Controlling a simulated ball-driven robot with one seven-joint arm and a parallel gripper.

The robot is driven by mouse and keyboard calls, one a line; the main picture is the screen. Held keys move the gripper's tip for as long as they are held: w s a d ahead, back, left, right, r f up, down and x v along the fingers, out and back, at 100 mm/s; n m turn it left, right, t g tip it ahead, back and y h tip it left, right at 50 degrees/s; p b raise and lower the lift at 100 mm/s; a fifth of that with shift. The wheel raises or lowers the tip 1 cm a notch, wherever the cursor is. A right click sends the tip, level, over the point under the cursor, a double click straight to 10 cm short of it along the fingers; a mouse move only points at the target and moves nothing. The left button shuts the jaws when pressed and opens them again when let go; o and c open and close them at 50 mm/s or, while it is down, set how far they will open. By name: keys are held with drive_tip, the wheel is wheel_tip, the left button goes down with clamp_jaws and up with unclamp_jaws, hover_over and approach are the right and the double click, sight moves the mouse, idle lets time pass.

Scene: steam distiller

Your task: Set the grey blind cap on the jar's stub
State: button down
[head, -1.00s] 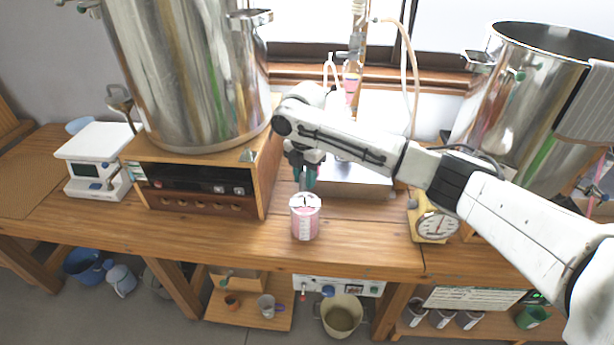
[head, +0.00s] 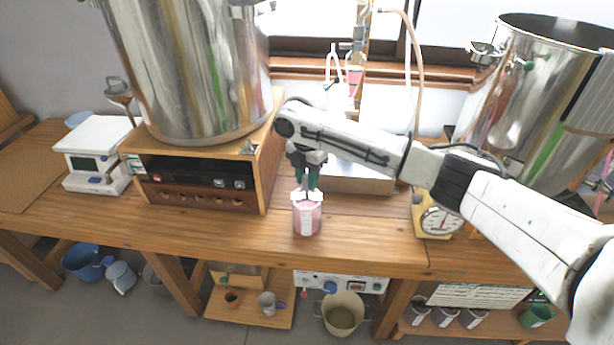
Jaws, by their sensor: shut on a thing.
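The jar (head: 307,220), holding pink contents with a white label, stands upright on the wooden bench near its front edge. My gripper (head: 307,192) points straight down over the jar's top, its teal-tipped fingers close to the white lid. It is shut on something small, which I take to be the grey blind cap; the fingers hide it. The stub on the jar's lid is also hidden behind the fingers. I cannot tell whether the cap touches the stub.
A wooden box with a dark panel (head: 205,198) carries a big steel pot (head: 185,75) left of the jar. A white scale (head: 97,150) stands further left. A yellow dial scale (head: 436,215) is to the right. The bench around the jar's front is clear.

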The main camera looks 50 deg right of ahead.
drive_tip(key=shift+f, duration=0.15)
idle(0.3)
drive_tip(key=shift+f+b, duration=0.3)
drive_tip(key=shift+f, duration=0.35)
drive_tip(key=shift+f, duration=0.1)
drive_tip(key=shift+f, duration=0.3)
drive_tip(key=c, duration=0.8)
unclamp_jaws()
